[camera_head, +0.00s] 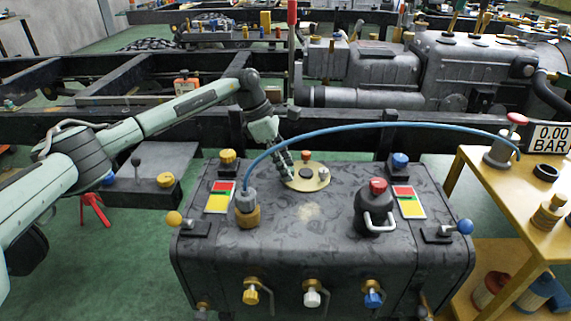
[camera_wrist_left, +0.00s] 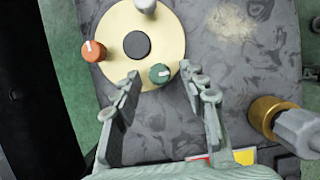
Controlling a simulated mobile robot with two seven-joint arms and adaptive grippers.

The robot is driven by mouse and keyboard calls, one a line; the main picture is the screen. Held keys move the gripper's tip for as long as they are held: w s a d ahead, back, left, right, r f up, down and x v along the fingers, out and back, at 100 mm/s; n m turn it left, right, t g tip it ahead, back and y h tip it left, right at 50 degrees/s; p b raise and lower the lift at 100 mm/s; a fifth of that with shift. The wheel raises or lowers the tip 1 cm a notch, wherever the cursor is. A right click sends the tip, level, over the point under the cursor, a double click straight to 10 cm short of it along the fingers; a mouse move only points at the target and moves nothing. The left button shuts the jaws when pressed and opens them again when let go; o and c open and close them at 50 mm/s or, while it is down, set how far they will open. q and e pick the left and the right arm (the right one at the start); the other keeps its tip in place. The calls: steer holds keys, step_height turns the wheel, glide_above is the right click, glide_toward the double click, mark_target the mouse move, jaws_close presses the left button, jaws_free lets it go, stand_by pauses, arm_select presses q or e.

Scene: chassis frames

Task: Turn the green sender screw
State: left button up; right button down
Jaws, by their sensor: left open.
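The green sender screw (camera_wrist_left: 159,73) is a small round knob with a white mark, at the lower edge of a pale brass disc (camera_wrist_left: 170,35) in the left wrist view. The disc (camera_head: 300,185) lies on top of the dark tank (camera_head: 320,245) in the head view, where I cannot make out the green screw near my gripper. My left gripper (camera_wrist_left: 161,76) is open and empty, its fingertips on either side of the green screw with gaps. In the head view the left gripper (camera_head: 287,165) reaches the disc's left edge. My right gripper is not in view.
An orange screw (camera_wrist_left: 94,51), a light grey screw (camera_wrist_left: 145,5) and a black centre cap (camera_wrist_left: 137,44) share the disc. A brass fitting (camera_head: 247,214) with a blue hose (camera_head: 370,126) stands at left.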

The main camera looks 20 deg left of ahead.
arm_select(q)
jaws_close()
